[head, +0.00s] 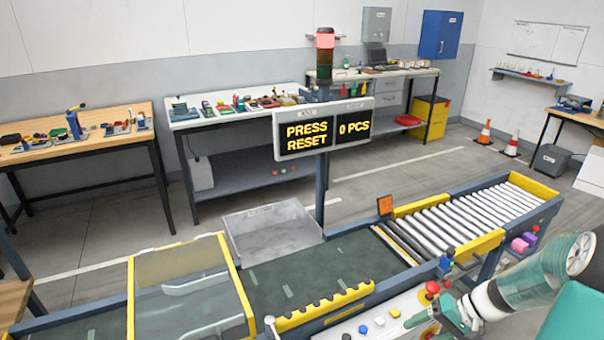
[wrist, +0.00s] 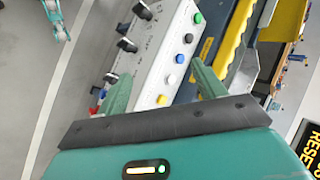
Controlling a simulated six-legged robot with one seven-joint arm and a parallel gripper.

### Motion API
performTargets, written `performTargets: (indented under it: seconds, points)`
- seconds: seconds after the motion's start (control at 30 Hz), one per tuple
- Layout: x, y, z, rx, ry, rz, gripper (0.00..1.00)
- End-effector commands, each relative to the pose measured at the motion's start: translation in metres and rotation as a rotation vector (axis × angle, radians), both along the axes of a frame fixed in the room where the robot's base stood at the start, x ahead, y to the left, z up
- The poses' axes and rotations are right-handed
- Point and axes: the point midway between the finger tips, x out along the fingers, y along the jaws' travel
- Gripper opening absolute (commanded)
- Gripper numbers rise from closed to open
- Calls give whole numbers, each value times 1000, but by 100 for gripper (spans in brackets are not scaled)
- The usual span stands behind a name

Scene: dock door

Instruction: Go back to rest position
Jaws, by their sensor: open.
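My gripper (head: 432,318) is at the lower right of the head view, over the right part of the white control panel (head: 350,331). In the wrist view my gripper (wrist: 163,86) has its two green fingers spread apart with nothing between them. Whether a fingertip touches the panel cannot be told. The sign (head: 323,128) reads "PRESS RESET" and "0 PCS". The lamp (head: 325,40) above it glows red.
A conveyor with a dark belt (head: 300,272) and metal rollers (head: 470,222) runs behind the panel. A clear guard with a yellow frame (head: 190,285) covers its left part. A grey bin (head: 272,233) stands behind the belt. Workbenches line the wall, with open floor before them.

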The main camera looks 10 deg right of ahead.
Motion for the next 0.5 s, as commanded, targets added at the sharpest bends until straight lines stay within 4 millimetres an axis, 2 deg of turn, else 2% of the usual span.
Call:
performTargets:
  seconds: [0.03, 0.1, 0.27, 0.5]
  points:
    - [1, 13, 16, -54, 8, 36, 69]
    - [0, 27, 33, -120, 23, 70, 69]
    - [-7, 59, 72, -274, 28, 132, 69]
    - [-25, 106, 126, -486, -23, 189, 69]
